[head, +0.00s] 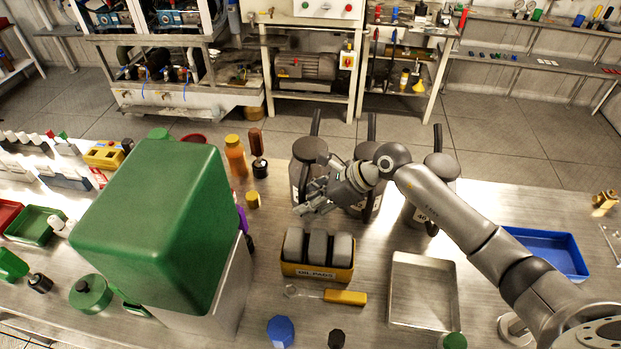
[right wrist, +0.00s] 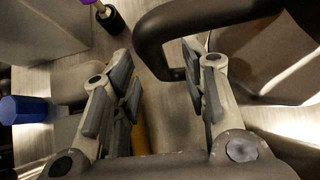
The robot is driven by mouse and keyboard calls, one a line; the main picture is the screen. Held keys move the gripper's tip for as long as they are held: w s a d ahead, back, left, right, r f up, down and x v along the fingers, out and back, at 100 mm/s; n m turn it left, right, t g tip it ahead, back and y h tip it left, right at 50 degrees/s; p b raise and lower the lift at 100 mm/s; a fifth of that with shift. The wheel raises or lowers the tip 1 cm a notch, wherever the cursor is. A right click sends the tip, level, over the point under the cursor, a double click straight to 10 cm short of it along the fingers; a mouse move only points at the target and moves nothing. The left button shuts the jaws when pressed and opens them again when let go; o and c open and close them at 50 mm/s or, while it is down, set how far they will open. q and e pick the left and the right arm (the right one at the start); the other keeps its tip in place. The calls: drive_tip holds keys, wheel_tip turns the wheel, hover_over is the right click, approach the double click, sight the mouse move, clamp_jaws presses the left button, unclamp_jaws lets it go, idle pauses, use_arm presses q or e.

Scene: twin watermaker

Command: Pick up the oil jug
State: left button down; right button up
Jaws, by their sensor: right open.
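Three grey jugs with dark tops and upright black handles stand on the metal bench in the head view: a left jug (head: 308,152), a middle jug (head: 368,150) and a right jug (head: 440,166). I cannot read which label says oil. My right gripper (head: 314,198) is open in front of the left and middle jugs and partly hides them. In the right wrist view, a black handle (right wrist: 158,32) reaches into the space between the open fingertips (right wrist: 160,65), nearer the right finger. No grip on it shows. My left gripper is not in view.
A yellow box of grey oil pads (head: 318,271) and a yellow-handled tool (head: 345,297) lie below the gripper. A large green-topped block (head: 155,225) stands left. An empty metal tray (head: 424,290) and a blue tray (head: 545,250) lie right.

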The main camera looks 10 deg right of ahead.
drive_tip(key=x, duration=0.3)
drive_tip(key=shift+b, duration=0.35)
drive_tip(key=shift+r, duration=0.1)
clamp_jaws()
drive_tip(key=shift+w+r, duration=0.15)
drive_tip(key=shift+r, duration=0.05)
